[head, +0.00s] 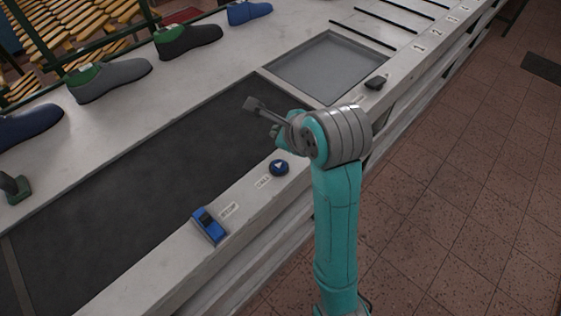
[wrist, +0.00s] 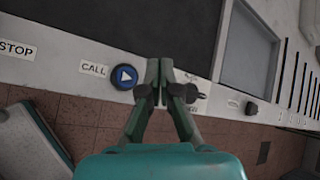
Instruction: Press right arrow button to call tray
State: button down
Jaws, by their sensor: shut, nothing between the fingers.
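The round blue button with a white arrow (wrist: 124,76) sits on the pale front ledge beside a CALL label. In the wrist view the arrow points right. The same button shows in the head view (head: 279,167), just left of my arm. My gripper (wrist: 163,94) is shut and empty. In the wrist view its fingertips appear just right of the button and do not cover it. I cannot tell their height above the ledge. In the head view my arm's end reaches over the ledge near the dark belt.
A blue STOP switch (head: 209,226) sits farther left on the ledge. A small dark control (head: 376,83) lies to the right, near a grey tray area (head: 330,66). The dark belt (head: 150,165) is bare. Several shoe lasts, including a grey one (head: 108,82), line the far side.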

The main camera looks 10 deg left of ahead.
aim_at(280, 166)
jog(key=shift+f, duration=4.4)
jog(key=shift+f, duration=0.1)
jog(key=shift+f, duration=0.3)
